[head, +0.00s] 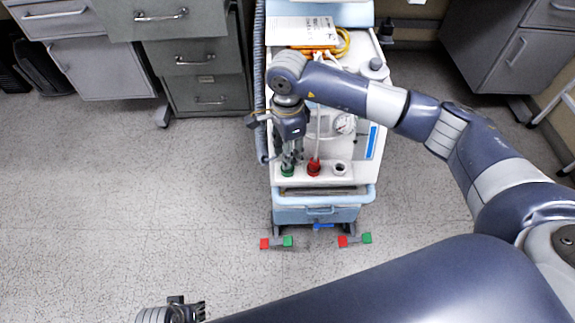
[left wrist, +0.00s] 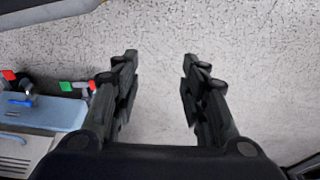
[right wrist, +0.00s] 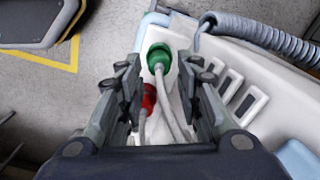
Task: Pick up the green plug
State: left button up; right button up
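The green plug (head: 288,171) stands at the front left of the medical cart's white top. My right gripper (head: 291,158) points down right over it. In the right wrist view the green plug (right wrist: 158,57) shows near the fingertips, in the gap between the two open fingers (right wrist: 165,80); I cannot tell whether they touch it. Its grey cable runs back toward the palm. My left gripper (head: 187,310) is low at the bottom left of the head view. In the left wrist view its fingers (left wrist: 160,75) are wide apart and empty above the floor.
The cart (head: 320,196) carries a gauge (head: 344,124) and a grey hose (head: 259,80). Grey cabinets (head: 190,60) stand behind left. Open floor (head: 130,190) lies left.

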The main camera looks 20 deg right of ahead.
notch_tip(320, 180, down, 3)
jog(key=shift+s+r, duration=0.1)
jog(key=shift+f, duration=0.25)
grip_shut()
pick_arm(q)
jog(key=shift+w+r, duration=0.2)
jog(key=shift+r, duration=0.4)
pick_arm(e)
jog(key=shift+r, duration=0.55)
notch_tip(320, 180, up, 2)
jog(key=shift+r, duration=0.25)
jog(key=shift+s+a, duration=0.3)
jog(key=shift+s, duration=0.2)
pick_arm(q)
jog(key=shift+s+f, duration=0.2)
jog(key=shift+f, duration=1.05)
pick_arm(e)
jog(key=s+a, duration=0.3)
jog(key=s, duration=0.3)
jog(key=s+a+r, duration=0.1)
jog(key=s+a, duration=0.2)
jog(key=s, duration=0.4)
jog(key=shift+s+r, duration=0.25)
